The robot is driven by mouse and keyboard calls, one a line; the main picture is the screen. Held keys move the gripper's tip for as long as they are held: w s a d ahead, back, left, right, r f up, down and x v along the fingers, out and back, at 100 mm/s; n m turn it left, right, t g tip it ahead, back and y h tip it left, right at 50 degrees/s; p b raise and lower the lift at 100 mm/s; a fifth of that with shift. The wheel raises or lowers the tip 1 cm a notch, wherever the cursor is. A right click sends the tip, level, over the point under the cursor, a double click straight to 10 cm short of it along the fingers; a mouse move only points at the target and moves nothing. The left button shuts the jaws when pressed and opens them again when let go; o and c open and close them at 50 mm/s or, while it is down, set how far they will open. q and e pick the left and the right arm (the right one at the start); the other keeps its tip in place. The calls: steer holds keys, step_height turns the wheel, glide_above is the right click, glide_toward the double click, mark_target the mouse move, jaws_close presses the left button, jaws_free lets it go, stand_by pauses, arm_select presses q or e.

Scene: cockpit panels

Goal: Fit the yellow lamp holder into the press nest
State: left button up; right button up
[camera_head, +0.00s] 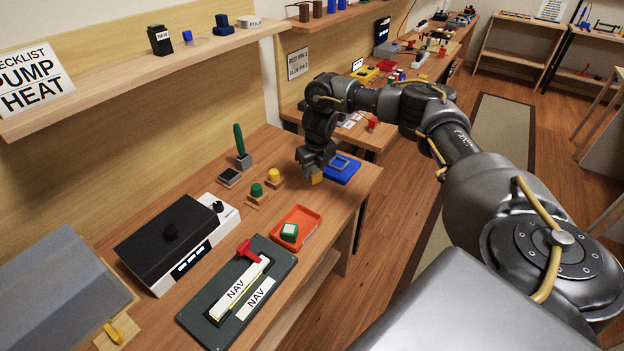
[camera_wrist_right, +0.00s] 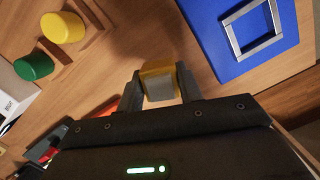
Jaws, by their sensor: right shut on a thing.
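My right gripper (camera_head: 315,173) is shut on the yellow lamp holder (camera_head: 316,179), a small block with a yellow top and a grey face. In the right wrist view the lamp holder (camera_wrist_right: 158,68) sits between the two fingertips (camera_wrist_right: 159,88). The press nest appears to be the blue plate (camera_head: 339,175) with a raised grey square frame, on the bench's right end. In the wrist view the blue plate (camera_wrist_right: 222,62) lies to the right of the lamp holder, and its frame (camera_wrist_right: 233,42) is empty. The lamp holder is apart from the frame. My left gripper is not in view.
A yellow button (camera_head: 273,174) and a green button (camera_head: 257,190) on wooden blocks stand left of the gripper. The bench's right edge is near the blue plate.

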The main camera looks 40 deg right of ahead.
mark_target(312, 180)
step_height(312, 180, down, 3)
steer(key=shift+w+a+f, duration=0.1)
steer(key=shift+w+f, duration=0.05)
steer(key=shift+f, duration=0.2)
steer(key=o, duration=1)
steer(key=shift+f, duration=0.15)
